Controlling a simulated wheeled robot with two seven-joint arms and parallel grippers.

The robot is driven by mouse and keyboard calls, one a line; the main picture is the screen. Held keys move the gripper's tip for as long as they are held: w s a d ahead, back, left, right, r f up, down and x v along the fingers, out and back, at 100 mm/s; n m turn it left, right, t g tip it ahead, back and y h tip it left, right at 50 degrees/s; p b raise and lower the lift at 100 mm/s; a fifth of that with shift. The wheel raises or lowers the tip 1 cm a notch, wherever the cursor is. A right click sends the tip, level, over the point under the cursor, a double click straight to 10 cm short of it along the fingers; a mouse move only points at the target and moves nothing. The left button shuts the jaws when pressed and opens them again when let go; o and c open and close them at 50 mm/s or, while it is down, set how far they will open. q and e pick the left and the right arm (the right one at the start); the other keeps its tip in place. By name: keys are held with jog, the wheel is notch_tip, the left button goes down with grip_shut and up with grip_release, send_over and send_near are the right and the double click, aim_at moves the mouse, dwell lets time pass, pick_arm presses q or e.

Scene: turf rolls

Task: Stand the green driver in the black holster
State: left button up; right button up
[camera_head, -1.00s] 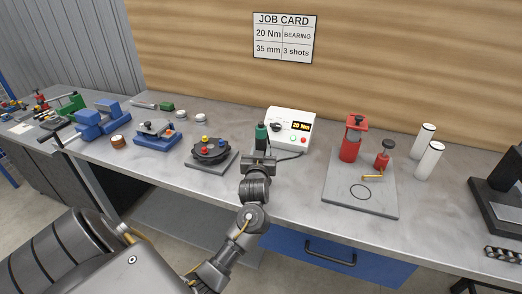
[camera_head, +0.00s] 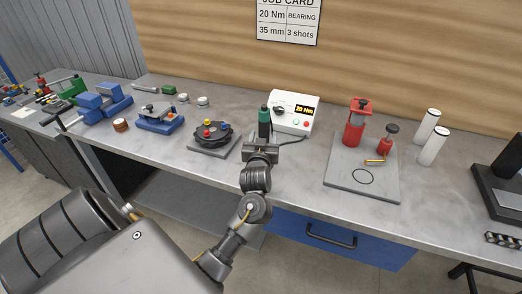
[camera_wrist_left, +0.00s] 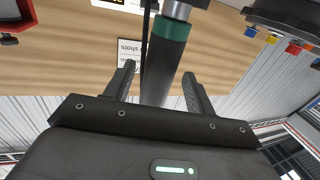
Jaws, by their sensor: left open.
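The green driver (camera_head: 264,116) stands upright on the bench, just left of the white controller box, with a green part and a dark body. In the left wrist view, which is upside down, it shows as a dark shaft with a green band (camera_wrist_left: 171,28) and a silver part. My left gripper (camera_head: 260,151) is in front of the driver. Its two fingers (camera_wrist_left: 160,90) are open on either side of the dark body, and no contact is visible. I cannot make out a separate black holster. My right gripper is not in view.
The controller box (camera_head: 295,112) has a cable running toward the driver. A round black turntable (camera_head: 211,135) with coloured knobs sits close on the left. A grey plate (camera_head: 350,180) with red tools lies on the right. Bare bench lies between the gripper and that plate.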

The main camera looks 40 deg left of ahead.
pick_arm(q)
jog(key=b+v, duration=0.1)
jog(key=v, duration=0.8)
jog(key=shift+s+d, duration=0.25)
jog(key=shift+s, duration=0.05)
